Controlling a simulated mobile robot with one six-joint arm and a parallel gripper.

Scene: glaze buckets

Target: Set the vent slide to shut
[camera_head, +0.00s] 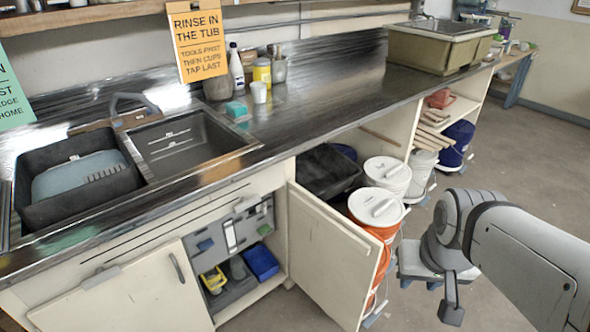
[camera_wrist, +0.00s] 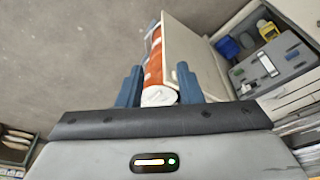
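A grey panel (camera_head: 238,229) stands in the open cabinet under the sink.
An open cabinet door (camera_head: 333,256) stands out between the panel and the buckets. An orange bucket (camera_head: 374,228) with a white lid is beside it, and it lies beyond my fingers in the wrist view. A yellow container (camera_head: 214,279) and blue bin (camera_head: 262,262) sit below the panel. Floor at right is open.

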